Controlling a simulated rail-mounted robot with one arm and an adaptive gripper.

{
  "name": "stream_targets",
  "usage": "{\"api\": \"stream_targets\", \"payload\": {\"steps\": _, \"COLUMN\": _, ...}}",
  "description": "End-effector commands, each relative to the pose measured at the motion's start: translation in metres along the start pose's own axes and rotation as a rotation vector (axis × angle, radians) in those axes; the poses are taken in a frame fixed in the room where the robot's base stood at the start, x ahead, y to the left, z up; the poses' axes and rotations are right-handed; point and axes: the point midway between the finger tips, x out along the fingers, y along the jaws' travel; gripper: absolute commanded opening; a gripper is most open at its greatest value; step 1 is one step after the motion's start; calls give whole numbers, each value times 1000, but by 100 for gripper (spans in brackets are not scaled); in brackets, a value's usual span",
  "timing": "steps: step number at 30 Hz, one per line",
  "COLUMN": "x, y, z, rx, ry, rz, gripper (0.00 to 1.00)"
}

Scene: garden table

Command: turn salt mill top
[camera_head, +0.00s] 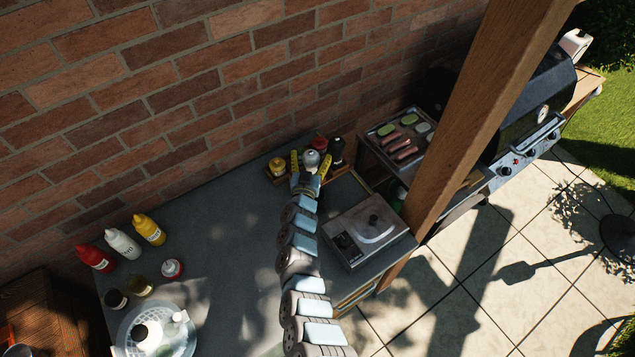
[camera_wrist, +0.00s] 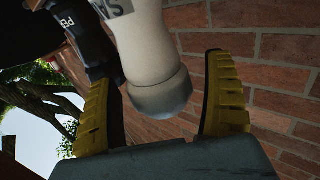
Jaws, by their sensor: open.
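The salt mill (camera_wrist: 150,50) is white with a grey top and dark lettering, of which "SA" shows in the wrist view. Its grey top (camera_wrist: 163,97) lies between the two yellow fingers of my gripper (camera_wrist: 160,105), with a gap at the right finger. In the head view the mill's pale top (camera_head: 312,158) shows between the fingers of my gripper (camera_head: 311,168) at the back of the table. A dark pepper mill (camera_wrist: 88,40) stands beside the salt mill, close to the left finger. Whether that finger touches it I cannot tell.
A wooden tray (camera_head: 342,171) holds the mills and a yellow-topped jar (camera_head: 278,166) against the brick wall. A scale-like device (camera_head: 365,230) stands front right. Red, white and yellow bottles (camera_head: 149,229) stand left. A wooden post (camera_head: 470,120) rises right of the table.

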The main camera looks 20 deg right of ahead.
Motion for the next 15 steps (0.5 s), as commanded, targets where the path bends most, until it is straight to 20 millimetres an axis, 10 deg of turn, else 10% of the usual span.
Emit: {"api": "stream_targets", "payload": {"steps": 15, "x": 3, "y": 7, "z": 7, "rx": -5, "ry": -7, "rz": -79, "gripper": 84}}
